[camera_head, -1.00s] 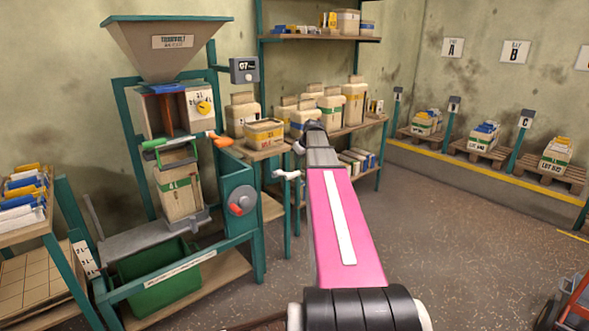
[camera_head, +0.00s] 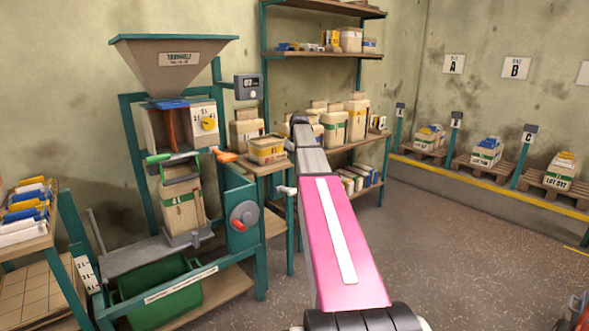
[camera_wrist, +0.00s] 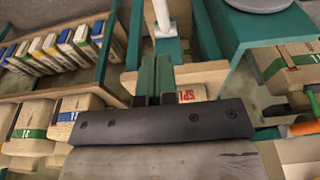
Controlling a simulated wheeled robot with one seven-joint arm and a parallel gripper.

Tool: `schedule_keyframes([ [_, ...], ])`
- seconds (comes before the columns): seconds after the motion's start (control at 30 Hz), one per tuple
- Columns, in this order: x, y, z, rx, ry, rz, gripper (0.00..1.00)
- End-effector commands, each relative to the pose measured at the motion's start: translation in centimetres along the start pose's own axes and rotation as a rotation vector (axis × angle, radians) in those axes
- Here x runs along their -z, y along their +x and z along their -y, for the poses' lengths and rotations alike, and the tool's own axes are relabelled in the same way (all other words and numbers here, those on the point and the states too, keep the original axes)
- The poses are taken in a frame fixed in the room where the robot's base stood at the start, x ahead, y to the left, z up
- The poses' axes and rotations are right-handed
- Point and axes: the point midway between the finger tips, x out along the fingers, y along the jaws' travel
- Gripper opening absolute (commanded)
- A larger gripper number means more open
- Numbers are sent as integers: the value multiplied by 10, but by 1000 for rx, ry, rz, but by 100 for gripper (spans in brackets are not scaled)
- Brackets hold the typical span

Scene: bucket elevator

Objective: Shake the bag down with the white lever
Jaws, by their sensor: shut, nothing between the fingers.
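The bag (camera_head: 181,211), beige with a green band, stands upright on the grey plate of the filling machine, under a clamp with a green handle (camera_head: 172,158). A small white lever (camera_head: 283,190) appears beside a teal post, right of the crank panel. In the wrist view, the white lever (camera_wrist: 160,14) rises from a teal part just beyond my fingertips. My gripper (camera_wrist: 155,76) is shut and empty, close to that teal part; I cannot tell whether it touches. In the head view, my arm hides the gripper.
A yellow-banded box (camera_head: 266,149) stands on a small table beside the machine. The red crank (camera_head: 243,215) and an orange handle (camera_head: 226,157) are close by. Shelves (camera_head: 322,53) with boxes stand behind my arm. The floor (camera_head: 450,240) at right is mostly clear.

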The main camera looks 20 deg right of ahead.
Motion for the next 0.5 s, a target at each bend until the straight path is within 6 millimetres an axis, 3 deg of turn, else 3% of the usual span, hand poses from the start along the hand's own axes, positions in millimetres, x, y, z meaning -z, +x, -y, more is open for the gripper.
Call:
schedule_keyframes([
  [0.5,-6,92,1,1,0,1,0],
])
